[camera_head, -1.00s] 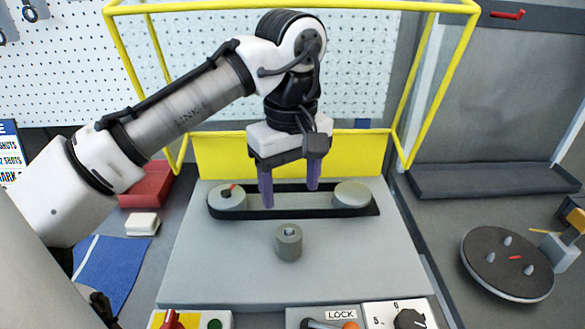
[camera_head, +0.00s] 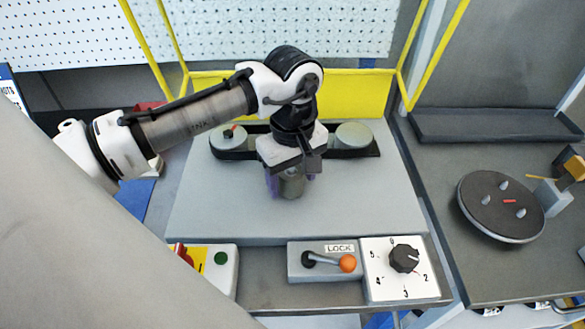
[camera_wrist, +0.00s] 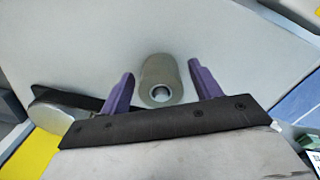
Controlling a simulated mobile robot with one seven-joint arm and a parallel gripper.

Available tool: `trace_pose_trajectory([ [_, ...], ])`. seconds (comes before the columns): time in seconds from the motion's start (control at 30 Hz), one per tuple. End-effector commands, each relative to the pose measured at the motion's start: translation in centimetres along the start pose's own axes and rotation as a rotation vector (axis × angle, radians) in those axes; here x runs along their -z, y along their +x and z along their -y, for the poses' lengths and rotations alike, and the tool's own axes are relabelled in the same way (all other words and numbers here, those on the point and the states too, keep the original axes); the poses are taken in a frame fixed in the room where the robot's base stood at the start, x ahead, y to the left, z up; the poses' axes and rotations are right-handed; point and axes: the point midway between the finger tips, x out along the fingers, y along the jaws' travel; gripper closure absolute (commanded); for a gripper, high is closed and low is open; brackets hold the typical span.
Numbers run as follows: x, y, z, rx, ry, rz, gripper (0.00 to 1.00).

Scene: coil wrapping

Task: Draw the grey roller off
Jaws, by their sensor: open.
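The grey roller (camera_head: 291,184) stands upright on the grey machine plate (camera_head: 230,215), in front of the black belt. My gripper (camera_head: 288,186) is lowered over it, with one purple finger on each side. In the wrist view the roller (camera_wrist: 161,80) shows its round end with a pale ring and dark centre. It lies between the two open fingers of my gripper (camera_wrist: 157,82), with a gap visible on both sides. The roller's back side is hidden.
A black belt (camera_head: 368,151) runs around two grey pulleys (camera_head: 353,135) behind the roller. In front are a LOCK lever panel (camera_head: 320,272), a numbered dial (camera_head: 404,258) and a green button (camera_head: 221,258). A yellow guard (camera_head: 350,92) stands behind. A round pegged disc (camera_head: 490,212) is at the right.

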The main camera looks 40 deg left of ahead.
Motion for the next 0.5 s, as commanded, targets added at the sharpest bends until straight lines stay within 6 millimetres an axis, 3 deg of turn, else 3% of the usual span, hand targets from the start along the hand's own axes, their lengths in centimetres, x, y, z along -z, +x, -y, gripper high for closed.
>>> trace_pose_trajectory([
  [0.13,0.0,-0.02,0.0,0.0,0.0,0.0,0.39],
  [0.5,0.01,-0.05,-0.01,0.0,0.0,0.0,0.87],
])
